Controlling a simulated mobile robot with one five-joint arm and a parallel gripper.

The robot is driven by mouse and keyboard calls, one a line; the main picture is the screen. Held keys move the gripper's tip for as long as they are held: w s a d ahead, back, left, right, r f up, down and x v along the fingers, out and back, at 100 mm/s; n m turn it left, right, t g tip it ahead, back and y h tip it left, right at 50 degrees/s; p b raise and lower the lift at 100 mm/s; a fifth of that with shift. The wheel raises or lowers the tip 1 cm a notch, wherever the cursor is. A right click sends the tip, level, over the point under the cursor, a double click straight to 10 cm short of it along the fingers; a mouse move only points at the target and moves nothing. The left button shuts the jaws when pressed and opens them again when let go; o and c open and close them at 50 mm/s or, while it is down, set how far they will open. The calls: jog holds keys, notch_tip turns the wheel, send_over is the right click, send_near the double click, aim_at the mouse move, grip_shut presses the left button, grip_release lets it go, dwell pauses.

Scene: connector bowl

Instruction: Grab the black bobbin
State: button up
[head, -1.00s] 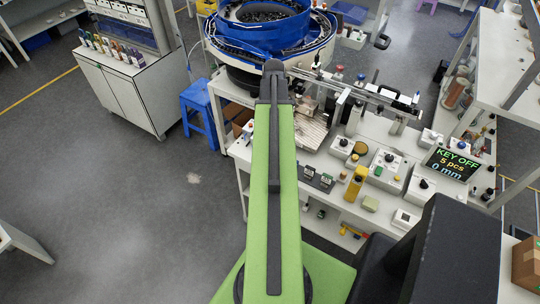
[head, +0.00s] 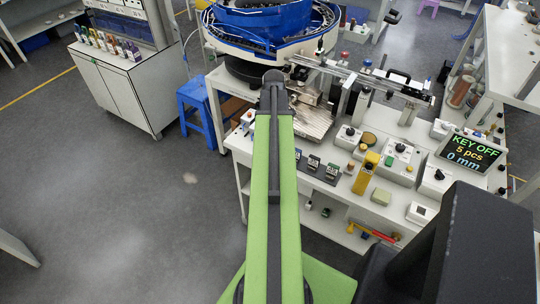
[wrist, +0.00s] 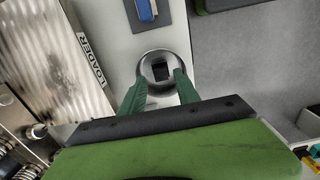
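In the wrist view, my gripper (wrist: 161,88) is open, with its two green fingers apart. Just beyond the fingertips is a round, shiny grey piece with a dark, squarish centre (wrist: 160,70). It stands on a pale strip, and the fingertips are close to its lower left and lower right sides. I cannot tell for certain that this is the black bobbin, or whether the fingers touch it. In the head view, my green arm reaches towards the bench (head: 330,150) and hides the gripper; I cannot pick out the bobbin there.
A ribbed metal plate marked LOADER (wrist: 60,60) lies at left in the wrist view, with a blue piece (wrist: 147,10) above. In the head view, a blue bowl feeder (head: 270,22) stands behind the arm. Control boxes, a yellow object (head: 366,173) and a display (head: 470,152) crowd the bench's right.

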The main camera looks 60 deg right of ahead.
notch_tip(320, 180, down, 5)
jog(key=b, duration=0.5)
jog(key=shift+w+f, duration=0.15)
jog(key=shift+f, duration=0.05)
jog(key=shift+r, duration=0.2)
grip_shut()
